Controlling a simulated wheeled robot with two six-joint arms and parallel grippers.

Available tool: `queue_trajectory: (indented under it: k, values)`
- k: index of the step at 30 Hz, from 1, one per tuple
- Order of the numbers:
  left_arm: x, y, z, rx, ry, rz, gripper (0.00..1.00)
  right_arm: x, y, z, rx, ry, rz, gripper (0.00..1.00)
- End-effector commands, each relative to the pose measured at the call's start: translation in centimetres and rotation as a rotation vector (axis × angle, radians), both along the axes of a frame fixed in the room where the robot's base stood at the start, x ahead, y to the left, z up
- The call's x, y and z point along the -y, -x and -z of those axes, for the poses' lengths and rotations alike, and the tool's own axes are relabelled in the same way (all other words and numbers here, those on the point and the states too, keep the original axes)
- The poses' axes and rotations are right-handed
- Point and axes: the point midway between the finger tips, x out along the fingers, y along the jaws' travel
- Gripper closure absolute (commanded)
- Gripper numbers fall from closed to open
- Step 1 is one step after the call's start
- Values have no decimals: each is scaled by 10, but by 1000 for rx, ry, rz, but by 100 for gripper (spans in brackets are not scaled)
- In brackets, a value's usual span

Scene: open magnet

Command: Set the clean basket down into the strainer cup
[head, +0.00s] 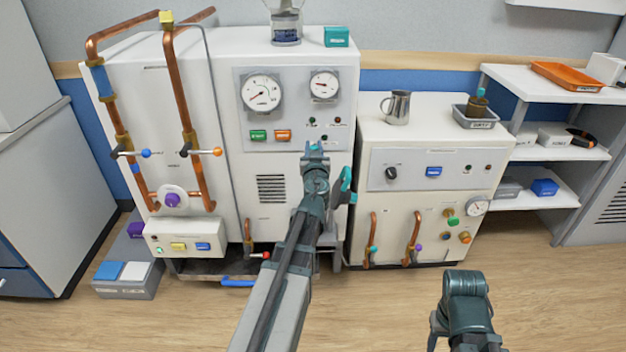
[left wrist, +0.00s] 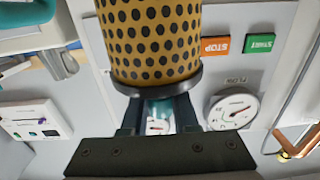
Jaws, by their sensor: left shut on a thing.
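In the left wrist view, my left gripper (left wrist: 158,115) is shut on the clean basket (left wrist: 155,40), a yellow cylinder with dark holes and a dark rim at the fingers. In the head view, my left gripper (head: 315,150) is in front of the white cabinet's gauge panel, and I cannot make out the basket there. A clear vessel with a dark blue base (head: 286,30), which looks like the strainer cup, stands on the cabinet top, above and behind the gripper. Its inside is not clear. Part of my right arm shows at lower right; its gripper is not in view.
A teal box (head: 337,37) sits right of the vessel. Copper pipes (head: 181,90) with valves stand at the left. On the lower cabinet are a metal pitcher (head: 397,106) and a grey tray (head: 475,123) holding a brown cylinder (head: 478,106). Shelves (head: 535,90) stand at right.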

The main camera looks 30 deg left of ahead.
Motion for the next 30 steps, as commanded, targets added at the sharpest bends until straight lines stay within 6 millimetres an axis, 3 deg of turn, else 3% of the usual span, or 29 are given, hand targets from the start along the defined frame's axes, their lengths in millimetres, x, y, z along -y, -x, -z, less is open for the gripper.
queue_trajectory:
  k: [1, 6, 20, 30]
  values:
    - [-3, -4, 22, 0, 0, 3, 100, 0, 0, 22, 0, 0, -1, 50]
    - [-8, -10, 42, 0, 0, 13, 100, 0, 0, 42, 0, 1, -1, 50]
    - [-9, -12, 49, 0, 0, 18, 100, 0, 0, 49, 0, 1, -2, 50]
    - [-9, -12, 66, 0, 0, 18, 100, 0, 0, 66, 0, -1, -5, 50]
